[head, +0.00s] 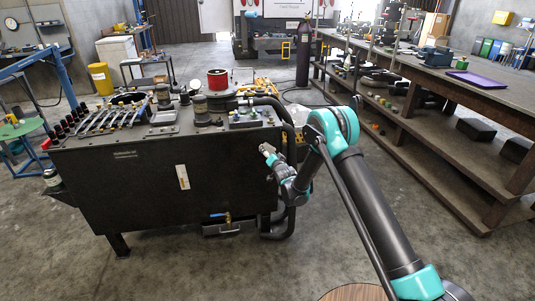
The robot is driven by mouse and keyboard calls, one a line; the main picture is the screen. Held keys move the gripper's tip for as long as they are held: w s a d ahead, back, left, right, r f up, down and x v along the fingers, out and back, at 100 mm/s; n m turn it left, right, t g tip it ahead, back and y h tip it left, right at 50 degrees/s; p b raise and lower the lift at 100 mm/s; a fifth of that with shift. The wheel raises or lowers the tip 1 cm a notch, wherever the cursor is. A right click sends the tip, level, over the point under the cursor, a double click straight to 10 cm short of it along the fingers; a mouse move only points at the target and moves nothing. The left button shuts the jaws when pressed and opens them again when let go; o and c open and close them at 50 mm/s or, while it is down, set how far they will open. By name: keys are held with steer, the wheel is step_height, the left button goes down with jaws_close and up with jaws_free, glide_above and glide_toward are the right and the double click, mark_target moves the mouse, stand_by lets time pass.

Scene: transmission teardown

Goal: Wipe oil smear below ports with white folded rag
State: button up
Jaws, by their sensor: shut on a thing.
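My gripper (270,157) is by the upper right part of the dark tank's front face (120,192). It is small in view, and its fingers are hard to make out. A small pale patch at its tip looks like the white folded rag (266,148), held in the shut fingers. I cannot tell whether the rag touches the tank. The oil smear cannot be made out on the dark face. The ports cannot be told apart from the other fittings on the tank's top.
A row of levers (110,119), a red-topped cylinder (217,80) and other fittings crowd the tank's top. Thick pipes (290,205) run down its right end. A brass valve (228,217) sticks out low in front. A long workbench (470,95) stands right. Floor in front is clear.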

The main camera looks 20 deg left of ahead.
steer(key=shift+s+a, duration=0.3)
steer(key=shift+a, duration=0.3)
steer(key=shift+s+a, duration=0.3)
steer(key=shift+a, duration=0.35)
steer(key=shift+s+a, duration=0.3)
steer(key=shift+a, duration=0.3)
steer(key=shift+c, duration=0.4)
steer(key=shift+s, duration=0.1)
steer(key=shift+f+v, duration=0.2)
steer(key=shift+v, duration=1.25)
steer(key=shift+f+v, duration=0.15)
steer(key=shift+v, duration=1.35)
steer(key=shift+s, duration=0.15)
steer(key=shift+v, duration=1.35)
steer(key=shift+s+a+f, duration=0.15)
steer(key=shift+f, duration=0.05)
